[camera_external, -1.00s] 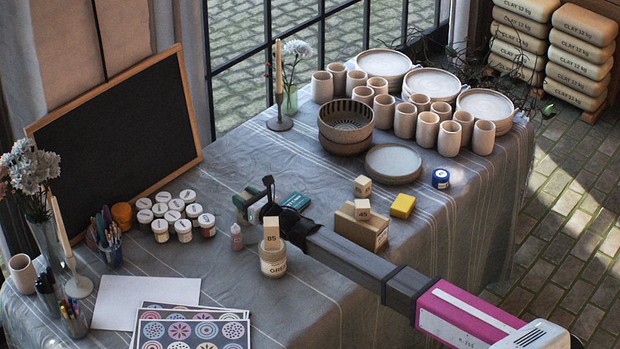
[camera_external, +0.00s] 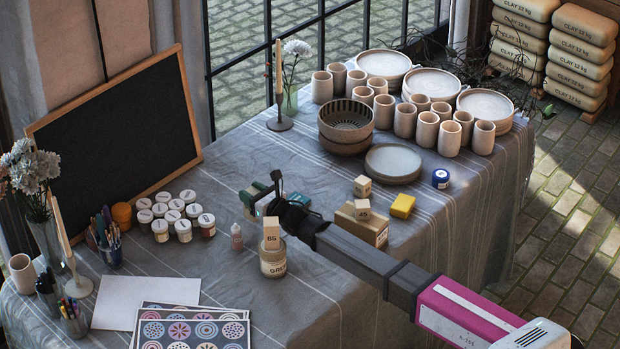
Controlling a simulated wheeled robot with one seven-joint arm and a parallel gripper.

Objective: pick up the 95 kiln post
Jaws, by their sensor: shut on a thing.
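My gripper (camera_external: 262,201) is over the middle of the table, behind and a little left of the glaze jar. It is shut on a small pale piece (camera_external: 263,209), mostly hidden by the fingers. I cannot read a number on it, so I cannot confirm that it is the 95 kiln post. A wooden block (camera_external: 272,233), whose number looks like 65 or 85, stands on the jar (camera_external: 273,261). A block marked 45 (camera_external: 362,209) sits on a tan box (camera_external: 371,229). Another pale block (camera_external: 362,186) stands behind it, its number unreadable.
A dropper bottle (camera_external: 236,237) and several lidded jars (camera_external: 183,231) stand left of my gripper. Pattern sheets (camera_external: 193,327) lie in front.

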